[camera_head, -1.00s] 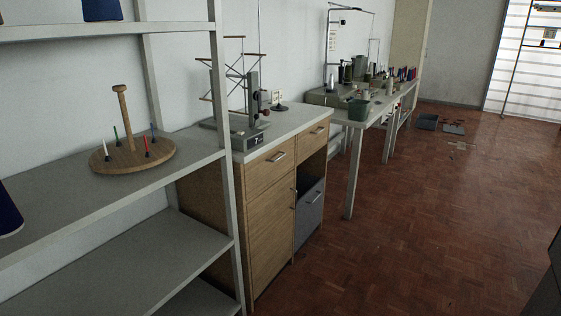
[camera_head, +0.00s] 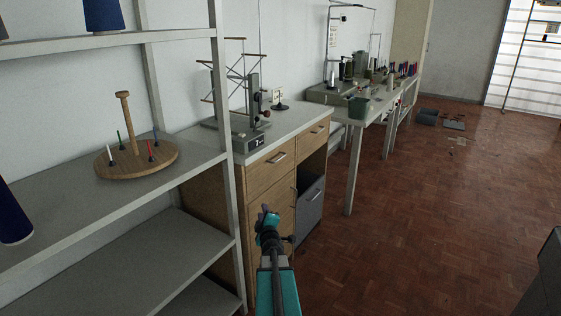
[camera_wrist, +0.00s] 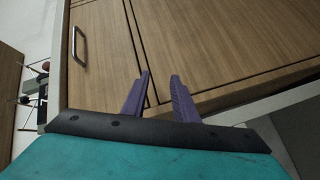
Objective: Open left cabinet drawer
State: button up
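The wooden cabinet (camera_head: 268,225) stands beyond the shelf. Its left drawer (camera_head: 262,177) is closed, with a metal bar handle (camera_head: 277,158) on its front. My gripper (camera_head: 266,212) is in front of the cabinet, below the handle in the head view. In the wrist view, a drawer handle (camera_wrist: 78,47) shows at upper left, apart from the fingers. The two purple fingers of my gripper (camera_wrist: 160,88) are separated, with nothing between them. The seam between the drawer front and the door panel runs near the fingers.
A grey shelf (camera_head: 180,240) with an upright post stands close on the left. A winding device (camera_head: 246,138) stands on the cabinet top. A right drawer (camera_head: 314,136) sits above an open bay with a grey bin (camera_head: 310,210). The parquet floor on the right is mostly clear.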

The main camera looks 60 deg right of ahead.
jog(key=s+d+r+n+t+h, duration=0.1)
jog(key=s+d+r, duration=0.2)
jog(key=r, duration=0.3)
jog(key=s+d+r+n+t+h+p, duration=0.1)
jog(key=s+d+r+n, duration=0.1)
jog(key=s+d+r, duration=0.2)
notch_tip(320, 180, up, 4)
jog(key=shift+f, duration=0.2)
jog(key=shift+d, duration=0.15)
jog(key=x, duration=1.3)
jog(key=shift+w+r+p, duration=0.2)
jog(key=shift+w+p, duration=0.05)
jog(key=shift+p, duration=0.2)
jog(key=shift+d, duration=0.15)
grip_shut()
dwell(0.8)
